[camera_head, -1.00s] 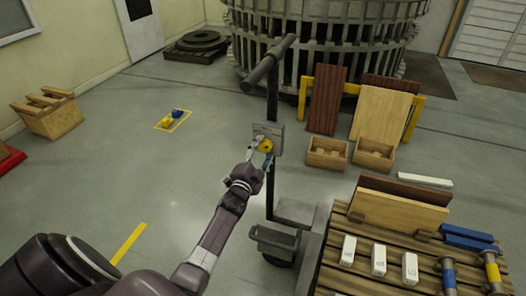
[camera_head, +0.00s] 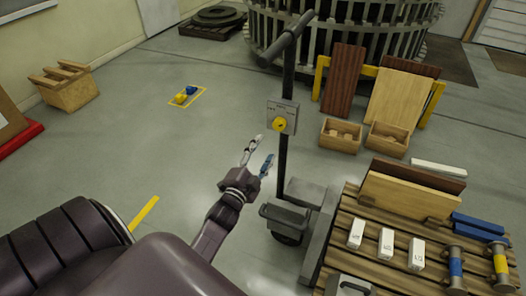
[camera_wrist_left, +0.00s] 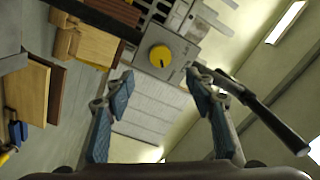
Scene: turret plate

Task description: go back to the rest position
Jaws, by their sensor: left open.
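My left gripper (camera_head: 259,158) is open and empty in the head view. It is in front of and below the grey control box (camera_head: 281,116) with a round yellow knob (camera_head: 279,124), with a clear gap to it. The box is fixed on the dark post of a trolley. In the left wrist view the yellow knob (camera_wrist_left: 160,56) shows between and beyond the two spread fingers (camera_wrist_left: 160,112), and nothing is between them. My right gripper is not in view.
A slatted table (camera_head: 341,224) with white boxes (camera_head: 386,243), boards and spools stands at the right. The post's handle bar (camera_head: 287,39) juts above the box. Two wooden crates (camera_head: 341,134) stand behind. The floor at the left (camera_head: 130,160) is mostly clear.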

